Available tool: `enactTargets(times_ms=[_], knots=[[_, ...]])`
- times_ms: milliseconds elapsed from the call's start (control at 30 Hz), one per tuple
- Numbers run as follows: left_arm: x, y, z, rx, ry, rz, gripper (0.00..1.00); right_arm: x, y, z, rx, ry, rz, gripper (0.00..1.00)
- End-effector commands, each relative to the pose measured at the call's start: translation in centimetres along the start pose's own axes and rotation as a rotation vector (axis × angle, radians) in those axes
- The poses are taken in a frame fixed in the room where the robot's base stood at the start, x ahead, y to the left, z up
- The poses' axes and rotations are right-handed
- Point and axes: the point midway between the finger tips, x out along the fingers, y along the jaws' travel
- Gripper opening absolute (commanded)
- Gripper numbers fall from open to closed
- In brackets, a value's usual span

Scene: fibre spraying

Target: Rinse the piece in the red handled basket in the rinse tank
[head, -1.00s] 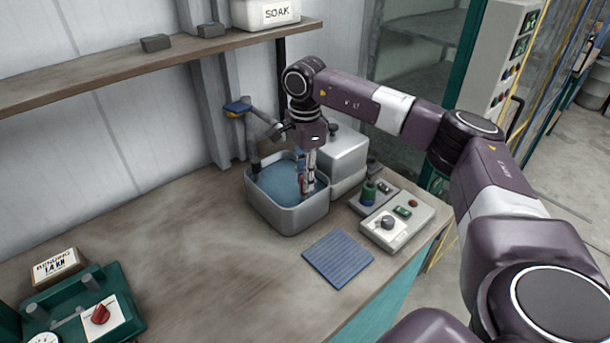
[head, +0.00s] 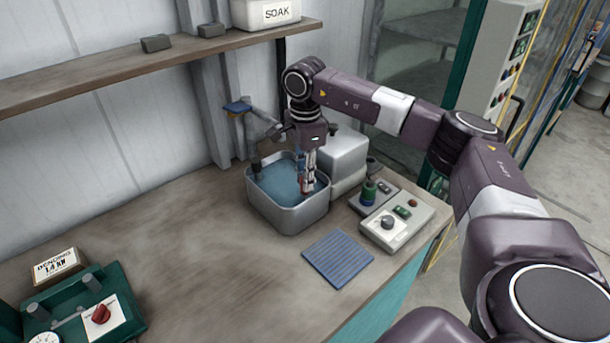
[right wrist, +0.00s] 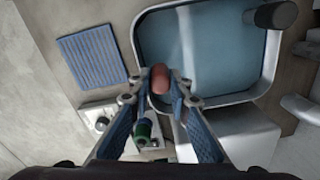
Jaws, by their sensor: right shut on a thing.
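The rinse tank (head: 300,218) is a grey metal basin of blue water on the bench, under a tap. My right gripper (head: 308,185) points down into its right side. In the right wrist view the gripper (right wrist: 162,95) is shut on a red handle (right wrist: 161,80), at the tank's rim side over the water. The tank's wall also shows there (right wrist: 262,88). The basket below the handle and any piece in it are hidden from both views. My left gripper is not in view.
A blue ribbed mat (head: 338,258) lies in front of the tank. A control box (head: 397,225) and a green-banded object (head: 369,192) stand to its right. A grey lidded box (head: 343,152) is behind. A shelf with a SOAK container (head: 266,14) runs above. The bench's middle is clear.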

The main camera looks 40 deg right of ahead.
Motion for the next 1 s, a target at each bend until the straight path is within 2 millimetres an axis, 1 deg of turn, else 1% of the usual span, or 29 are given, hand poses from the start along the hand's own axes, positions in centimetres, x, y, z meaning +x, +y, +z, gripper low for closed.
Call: enactTargets(times_ms=[167,400,500,667,900,1000], knots=[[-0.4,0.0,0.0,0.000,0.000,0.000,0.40,-0.5,-0.1,0.0,0.000,-0.001,-0.002,0.00],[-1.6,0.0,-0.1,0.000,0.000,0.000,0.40,-2.1,0.0,0.0,0.000,-0.001,-0.001,0.00],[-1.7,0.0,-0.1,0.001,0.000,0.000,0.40,-2.3,0.0,0.0,0.000,0.000,-0.001,0.00],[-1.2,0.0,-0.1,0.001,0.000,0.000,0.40,-1.8,0.0,0.0,0.000,0.000,0.000,0.00],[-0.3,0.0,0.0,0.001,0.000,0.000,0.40,-0.2,0.0,0.0,0.000,-0.001,-0.001,0.00],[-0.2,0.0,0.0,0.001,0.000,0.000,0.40,0.0,-0.1,0.0,0.000,-0.001,-0.002,0.00]])
